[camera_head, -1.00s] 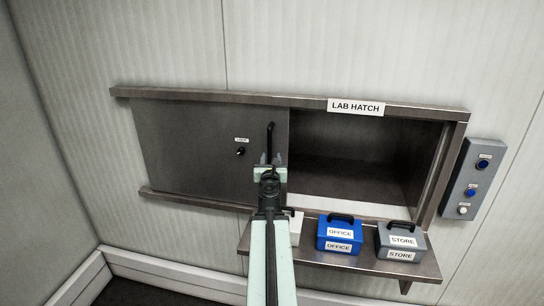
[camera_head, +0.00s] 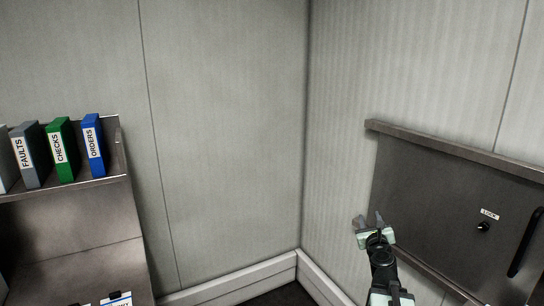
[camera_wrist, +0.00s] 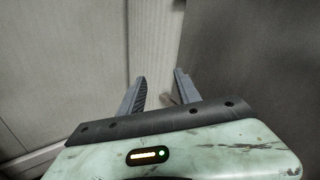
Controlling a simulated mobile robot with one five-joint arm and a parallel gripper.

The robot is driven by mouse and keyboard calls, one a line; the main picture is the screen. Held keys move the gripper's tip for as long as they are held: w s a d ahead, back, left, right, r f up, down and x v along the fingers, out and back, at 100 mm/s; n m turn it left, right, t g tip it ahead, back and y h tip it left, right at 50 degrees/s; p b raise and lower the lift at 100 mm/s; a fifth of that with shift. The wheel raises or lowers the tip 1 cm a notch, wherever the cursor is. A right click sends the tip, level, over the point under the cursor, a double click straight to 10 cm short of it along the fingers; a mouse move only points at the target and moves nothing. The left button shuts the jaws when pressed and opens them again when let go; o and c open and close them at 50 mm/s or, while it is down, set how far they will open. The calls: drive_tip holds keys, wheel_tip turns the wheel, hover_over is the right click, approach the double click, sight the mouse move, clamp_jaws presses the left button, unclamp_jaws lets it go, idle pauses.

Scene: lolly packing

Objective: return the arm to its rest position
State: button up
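My gripper (camera_head: 368,222) is raised in front of the wall at the left end of the hatch's grey sliding door (camera_head: 440,200). In the wrist view my gripper (camera_wrist: 160,88) shows its two grey fingers apart with nothing between them. The wall seam and the dark hatch panel (camera_wrist: 255,50) lie beyond the fingers. My arm comes up from the lower right of the head view and is not folded against my body.
The door has a black handle (camera_head: 525,243) and a lock knob (camera_head: 484,227). At left a shelf (camera_head: 75,190) holds several binders, including a green CHECKS binder (camera_head: 62,150) and a blue ORDERS binder (camera_head: 94,145). Bare wall and a corner lie between.

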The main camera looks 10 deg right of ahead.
drive_tip(key=w+a+f+n+y, duration=0.2)
drive_tip(key=a+n+y, duration=0.15)
drive_tip(key=a, duration=0.45)
drive_tip(key=w+a+f+n+g+y, duration=0.1)
drive_tip(key=a+f+n+y, duration=0.1)
drive_tip(key=a+n, duration=0.35)
drive_tip(key=w+a+f+n+y, duration=0.2)
drive_tip(key=a+n, duration=0.1)
drive_tip(key=a, duration=0.6)
drive_tip(key=s+a+f+n+g+y+b, duration=0.1)
drive_tip(key=a+f+n+g+y, duration=0.1)
drive_tip(key=a+f+n, duration=0.3)
drive_tip(key=s+a+f+n+g+y, duration=0.1)
drive_tip(key=s+a+n+g, duration=0.15)
drive_tip(key=a, duration=0.55)
drive_tip(key=s+a+f+n+g+h, duration=0.1)
drive_tip(key=s+a+f+n+g, duration=0.15)
drive_tip(key=s+f+n, duration=0.2)
drive_tip(key=s+a+f+n+g, duration=0.1)
drive_tip(key=s+f+n+g, duration=0.2)
drive_tip(key=s+f+n, duration=0.15)
drive_tip(key=s+d+f+n+g+h, duration=0.3)
drive_tip(key=s+d+f+n+g, duration=0.1)
drive_tip(key=s+d+n, duration=0.3)
drive_tip(key=shift+s+n+g+b, duration=0.3)
drive_tip(key=shift+s+n+g, duration=0.15)
drive_tip(key=shift+s+g, duration=0.55)
drive_tip(key=shift+s+d+h, duration=0.15)
drive_tip(key=shift+h, duration=0.1)
